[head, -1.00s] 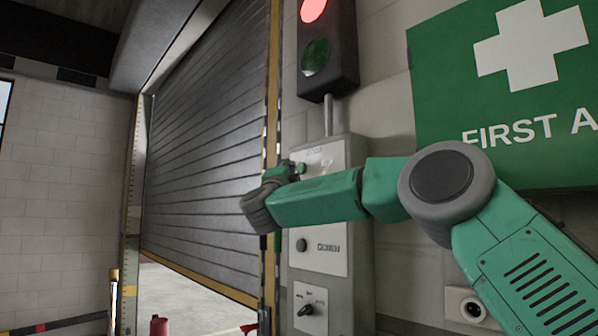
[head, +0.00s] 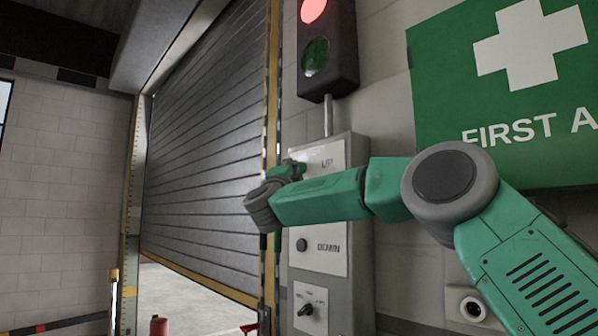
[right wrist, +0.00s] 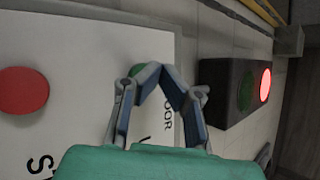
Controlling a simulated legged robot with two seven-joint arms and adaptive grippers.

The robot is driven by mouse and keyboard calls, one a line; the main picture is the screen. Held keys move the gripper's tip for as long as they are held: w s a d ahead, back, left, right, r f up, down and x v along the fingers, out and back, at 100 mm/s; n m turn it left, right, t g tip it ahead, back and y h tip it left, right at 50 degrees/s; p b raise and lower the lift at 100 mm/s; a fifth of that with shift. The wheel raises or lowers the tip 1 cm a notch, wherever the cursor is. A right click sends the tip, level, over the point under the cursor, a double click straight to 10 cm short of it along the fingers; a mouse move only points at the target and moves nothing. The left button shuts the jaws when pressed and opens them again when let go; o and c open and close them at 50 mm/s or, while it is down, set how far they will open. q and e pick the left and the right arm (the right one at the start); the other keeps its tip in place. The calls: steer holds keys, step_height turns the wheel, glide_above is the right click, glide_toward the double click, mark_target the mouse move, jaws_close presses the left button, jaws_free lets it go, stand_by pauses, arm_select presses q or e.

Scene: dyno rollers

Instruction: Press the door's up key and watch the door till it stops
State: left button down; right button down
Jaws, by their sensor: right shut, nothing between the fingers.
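The grey roller door (head: 200,150) is partly raised, with open floor showing under its slanting lower edge. The grey control box (head: 361,240) on the wall bears an UP label and, lower, a DOWN key (head: 301,245). My right gripper is at the box's upper part, largely hidden behind my wrist in the head view. In the right wrist view my right gripper (right wrist: 157,70) is shut and empty, its fingertips over the green up key (right wrist: 137,70), which shows only in part. I cannot tell whether they touch. My left gripper is out of view.
A signal lamp (head: 328,45) above the box is lit red. A red stop button (right wrist: 22,90) sits on the panel in the right wrist view. A rotary switch (head: 306,310) is low on the box. A first-aid sign (head: 450,100) hangs at right.

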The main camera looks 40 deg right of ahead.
steer(key=shift+d, duration=0.4)
stand_by(0.4)
steer(key=shift+a, duration=0.8)
steer(key=shift+a, duration=0.1)
steer(key=a, duration=0.3)
steer(key=a+b, duration=0.1)
steer(key=a, duration=0.1)
steer(key=shift+s, duration=0.25)
steer(key=shift+d, duration=0.1)
stand_by(0.4)
